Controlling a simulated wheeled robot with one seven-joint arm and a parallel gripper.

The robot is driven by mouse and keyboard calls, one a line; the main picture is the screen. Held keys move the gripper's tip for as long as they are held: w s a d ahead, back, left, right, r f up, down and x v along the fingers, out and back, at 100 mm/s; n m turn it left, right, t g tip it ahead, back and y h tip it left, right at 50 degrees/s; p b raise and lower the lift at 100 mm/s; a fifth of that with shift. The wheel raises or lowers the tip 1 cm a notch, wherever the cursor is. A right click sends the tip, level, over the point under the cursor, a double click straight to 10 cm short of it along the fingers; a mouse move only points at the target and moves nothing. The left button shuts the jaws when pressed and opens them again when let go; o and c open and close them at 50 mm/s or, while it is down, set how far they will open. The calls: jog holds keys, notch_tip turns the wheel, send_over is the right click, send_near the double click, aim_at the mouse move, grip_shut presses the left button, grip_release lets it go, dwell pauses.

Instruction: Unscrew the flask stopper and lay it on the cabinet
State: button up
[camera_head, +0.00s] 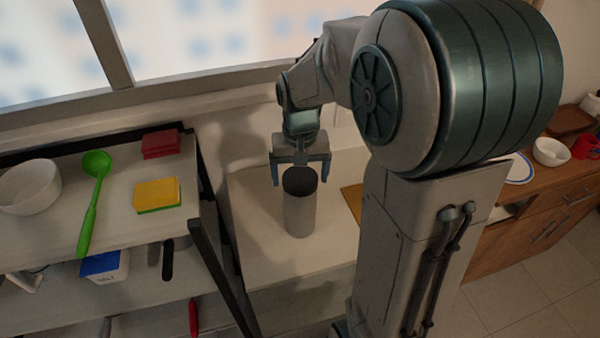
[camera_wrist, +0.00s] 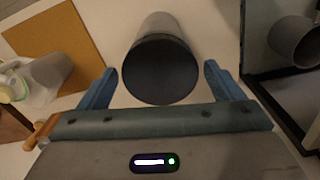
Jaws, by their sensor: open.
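The flask is a grey cylinder (camera_head: 300,216) standing upright on the white cabinet (camera_head: 262,262). Its dark round stopper (camera_head: 300,181) is on top of it. My gripper (camera_head: 301,178) is open above the flask, with one finger on each side near the stopper. In the wrist view the dark stopper (camera_wrist: 160,70) lies between the blue fingers of my gripper (camera_wrist: 161,88), with a gap on both sides. The grey flask body (camera_wrist: 165,24) shows behind it.
A shelf rack on the left holds a white bowl (camera_head: 30,187), a green ladle (camera_head: 93,200), a yellow sponge (camera_head: 157,194) and a red block (camera_head: 160,143). A tan board (camera_head: 352,200) lies right of the flask. The cabinet top in front of the flask is clear.

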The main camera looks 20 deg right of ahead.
jog(key=m, duration=1.1)
jog(key=shift+a, duration=0.1)
jog(key=c, duration=0.8)
